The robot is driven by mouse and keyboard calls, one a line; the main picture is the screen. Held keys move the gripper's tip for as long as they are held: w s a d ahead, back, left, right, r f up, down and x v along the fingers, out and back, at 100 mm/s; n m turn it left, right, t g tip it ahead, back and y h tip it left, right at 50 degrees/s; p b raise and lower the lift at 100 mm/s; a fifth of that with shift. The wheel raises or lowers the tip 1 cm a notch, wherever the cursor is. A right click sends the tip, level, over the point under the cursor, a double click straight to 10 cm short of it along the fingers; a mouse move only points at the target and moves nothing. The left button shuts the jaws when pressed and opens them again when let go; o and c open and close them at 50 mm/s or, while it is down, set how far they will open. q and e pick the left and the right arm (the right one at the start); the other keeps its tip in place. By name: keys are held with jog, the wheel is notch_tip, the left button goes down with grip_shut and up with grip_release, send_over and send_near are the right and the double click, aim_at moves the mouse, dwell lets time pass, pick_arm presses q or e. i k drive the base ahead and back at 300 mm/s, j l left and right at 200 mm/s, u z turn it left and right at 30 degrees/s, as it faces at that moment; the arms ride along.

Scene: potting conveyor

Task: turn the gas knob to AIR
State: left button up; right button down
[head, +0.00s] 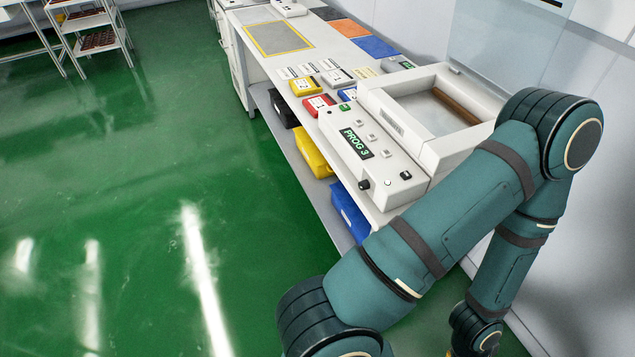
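A white machine (433,160) stands on the bench, with its transparent lid (510,40) raised. Its sloped front panel (345,125) has a green display (357,143) reading PROG 3 and several small buttons. A dark round knob (364,184) sits at the panel's near lower corner, with a small round light grey part beside it. A small black switch (406,175) is further right. I cannot tell which is the gas knob, and no AIR marking is readable. One of my arms crosses the near right of the picture. Neither gripper is visible.
Yellow, red and grey cases (305,86) and label cards lie along the bench. Black, yellow and blue bins (351,212) stand on the lower shelf. My arm hides the machine's near right side. The green floor (130,200) at left is clear; a rack (92,30) stands far left.

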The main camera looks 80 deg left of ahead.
aim_at(364, 185)
jog(key=i+u, duration=0.15)
jog(key=u, duration=0.35)
jog(key=i+l+u, duration=0.1)
jog(key=u, duration=0.4)
jog(key=i+l+u, duration=0.1)
jog(key=u, duration=0.4)
jog(key=i+l+u, duration=0.15)
jog(key=u, duration=0.25)
jog(key=i+l+u, duration=0.1)
jog(key=u, duration=0.3)
jog(key=l+u, duration=0.4)
jog(key=i+l+u, duration=0.1)
jog(key=l+u, duration=0.25)
jog(key=i+l+u, duration=0.1)
jog(key=l+u, duration=0.25)
